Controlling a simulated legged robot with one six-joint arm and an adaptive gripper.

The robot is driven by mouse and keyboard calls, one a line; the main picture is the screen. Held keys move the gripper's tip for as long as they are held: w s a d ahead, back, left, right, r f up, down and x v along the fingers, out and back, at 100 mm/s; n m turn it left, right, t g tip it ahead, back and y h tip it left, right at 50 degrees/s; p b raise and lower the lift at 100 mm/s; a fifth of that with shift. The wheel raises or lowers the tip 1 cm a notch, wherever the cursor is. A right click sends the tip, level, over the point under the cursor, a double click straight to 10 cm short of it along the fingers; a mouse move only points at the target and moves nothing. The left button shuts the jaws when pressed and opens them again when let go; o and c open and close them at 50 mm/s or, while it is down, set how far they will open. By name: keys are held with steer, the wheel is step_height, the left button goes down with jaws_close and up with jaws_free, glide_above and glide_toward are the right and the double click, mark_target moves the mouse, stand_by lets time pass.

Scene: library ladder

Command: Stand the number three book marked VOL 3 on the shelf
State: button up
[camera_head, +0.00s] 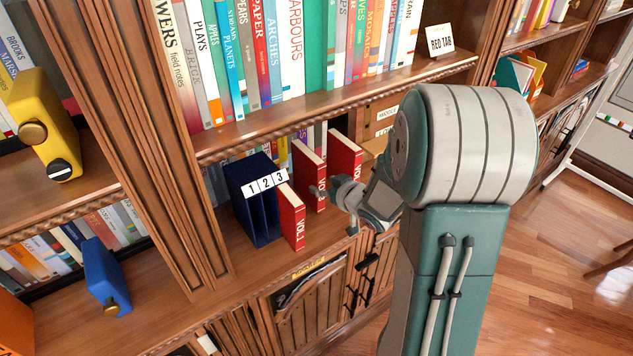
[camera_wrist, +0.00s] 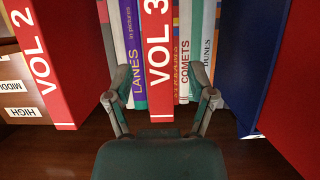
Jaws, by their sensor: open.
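The red VOL 3 book (camera_wrist: 158,45) is in the middle of the wrist view, its spine facing me. My open gripper (camera_wrist: 160,75) has a finger on either side of it, with gaps between fingers and spine. In the head view, my gripper (camera_head: 329,192) is at a red book (camera_head: 308,172) standing on the lower shelf, which appears to be VOL 3. The red VOL 1 book (camera_head: 291,217) stands left of it, beside a blue holder (camera_head: 241,203) labelled 1, 2, 3. The VOL 2 book (camera_wrist: 45,70) is at left in the wrist view.
Another red book (camera_head: 345,153) stands just right of my gripper in the head view. Red and blue surfaces crowd the right of the wrist view. Several other books stand behind. A shelf board (camera_head: 335,99) runs above, and labelled boxes (camera_head: 385,112) stand at right.

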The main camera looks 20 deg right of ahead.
steer(key=s+r+m+g+h, duration=0.25)
steer(key=s+r+h, duration=0.35)
steer(key=s+r, duration=0.5)
steer(key=s+a+r+g+y, duration=0.2)
steer(key=s+a+g, duration=0.3)
steer(key=s+a, duration=0.7)
steer(key=s+y, duration=0.1)
steer(key=s, duration=0.2)
steer(key=shift+r, duration=0.25)
